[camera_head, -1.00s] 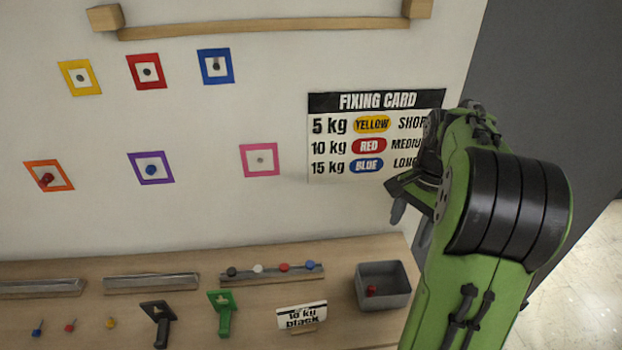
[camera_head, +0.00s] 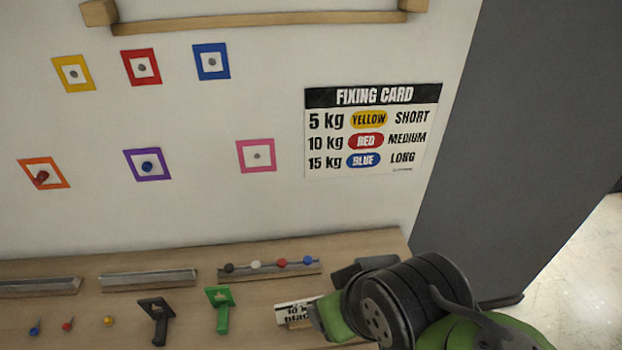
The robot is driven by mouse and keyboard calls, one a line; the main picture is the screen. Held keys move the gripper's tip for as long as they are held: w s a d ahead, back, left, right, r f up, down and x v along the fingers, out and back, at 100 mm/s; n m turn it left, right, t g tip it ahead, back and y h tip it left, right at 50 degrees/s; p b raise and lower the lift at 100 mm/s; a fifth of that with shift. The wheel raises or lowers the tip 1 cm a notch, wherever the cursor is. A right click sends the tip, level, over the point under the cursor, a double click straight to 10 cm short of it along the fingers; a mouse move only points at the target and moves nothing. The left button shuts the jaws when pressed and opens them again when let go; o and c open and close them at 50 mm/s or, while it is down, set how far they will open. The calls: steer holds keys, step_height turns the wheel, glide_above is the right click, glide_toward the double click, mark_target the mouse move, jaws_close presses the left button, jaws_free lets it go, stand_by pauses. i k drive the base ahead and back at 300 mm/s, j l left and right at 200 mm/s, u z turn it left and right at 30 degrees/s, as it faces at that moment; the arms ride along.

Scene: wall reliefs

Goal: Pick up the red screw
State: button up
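A small red screw (camera_head: 68,324) lies on the wooden table at the lower left, between a blue screw (camera_head: 36,327) and a yellow screw (camera_head: 109,320). A larger red piece (camera_head: 41,177) sits in the orange frame on the wall. My green and black arm fills the lower right of the view, well to the right of the small screws. My gripper's fingers do not show. A grey bin (camera_head: 350,272) is mostly hidden behind my arm, and its contents cannot be seen.
A rail (camera_head: 240,275) carries black, white, red and blue balls. A black tool (camera_head: 156,318) and a green tool (camera_head: 219,312) lie in front of it. A label card (camera_head: 293,313) is partly hidden by my arm. The fixing card (camera_head: 372,130) hangs on the wall.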

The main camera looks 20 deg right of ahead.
mark_target(67, 325)
steer(key=j+u, duration=0.25)
steer(key=i+j+u, duration=0.2)
steer(key=j, duration=0.25)
steer(key=i+j+u, duration=0.1)
steer(key=j+u, duration=0.15)
steer(key=i+j+u, duration=0.25)
steer(key=j, duration=0.15)
steer(key=k+j, duration=0.05)
steer(key=k, duration=0.05)
